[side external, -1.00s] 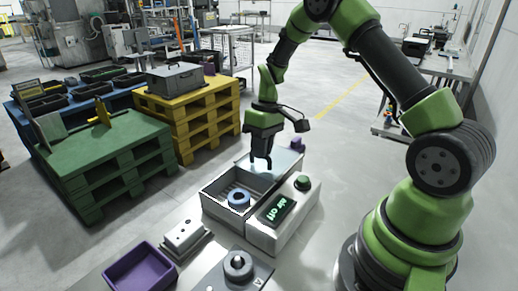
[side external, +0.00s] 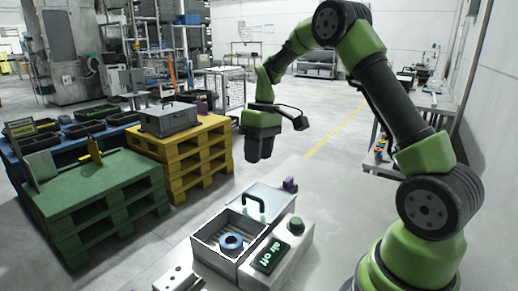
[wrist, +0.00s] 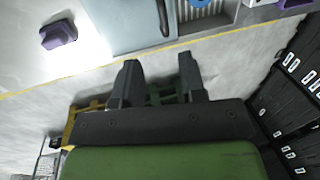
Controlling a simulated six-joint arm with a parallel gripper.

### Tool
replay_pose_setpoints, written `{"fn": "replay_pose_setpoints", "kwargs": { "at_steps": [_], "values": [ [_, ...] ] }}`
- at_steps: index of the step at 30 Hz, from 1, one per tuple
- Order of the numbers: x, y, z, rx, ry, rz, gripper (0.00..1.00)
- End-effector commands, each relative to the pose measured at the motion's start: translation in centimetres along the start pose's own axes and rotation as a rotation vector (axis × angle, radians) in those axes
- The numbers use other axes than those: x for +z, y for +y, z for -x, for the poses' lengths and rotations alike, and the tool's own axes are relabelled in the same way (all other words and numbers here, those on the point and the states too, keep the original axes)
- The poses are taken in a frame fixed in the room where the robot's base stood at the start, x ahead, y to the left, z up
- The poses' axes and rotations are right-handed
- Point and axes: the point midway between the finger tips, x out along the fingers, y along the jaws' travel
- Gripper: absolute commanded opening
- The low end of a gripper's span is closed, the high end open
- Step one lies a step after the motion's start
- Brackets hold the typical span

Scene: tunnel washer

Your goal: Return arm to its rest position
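My gripper (side external: 259,157) hangs in the air above and behind the washer, pointing down and clear of it. In the wrist view my gripper (wrist: 160,80) has its two fingers apart with nothing between them. The washer (side external: 285,262) is a pale box with a lit "air off" display (side external: 271,255) and a green button (side external: 296,225). Its chamber is open from above, and a blue ring (side external: 231,242) lies inside. The lid (side external: 272,197), with a dark arched handle (side external: 254,201), is behind the chamber. The lid also shows in the wrist view (wrist: 125,25).
A small purple block (side external: 290,185) sits behind the lid. Green (side external: 95,205) and yellow (side external: 190,150) pallets stand at left, the yellow one bearing a grey case (side external: 170,116). The floor behind my gripper is open.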

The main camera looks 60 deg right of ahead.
Motion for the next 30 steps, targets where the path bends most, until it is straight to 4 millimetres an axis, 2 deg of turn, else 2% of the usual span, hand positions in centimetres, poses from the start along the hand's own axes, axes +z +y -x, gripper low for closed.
{"fn": "replay_pose_setpoints", "kwargs": {
  "at_steps": [4,12,16,20,23,27,30],
  "values": [
    [0.0,0.0,0.9,0.000,0.000,0.000,0.38],
    [0.0,0.0,1.0,0.000,0.000,0.000,0.38],
    [0.2,-0.8,1.8,0.009,0.017,-0.005,0.38],
    [1.2,-3.4,4.4,0.034,0.079,-0.029,0.38],
    [3.0,-6.2,6.9,0.052,0.156,-0.062,0.38],
    [6.4,-10.0,9.5,0.056,0.270,-0.115,0.38],
    [9.2,-12.2,10.6,0.043,0.354,-0.153,0.38]
  ]
}}
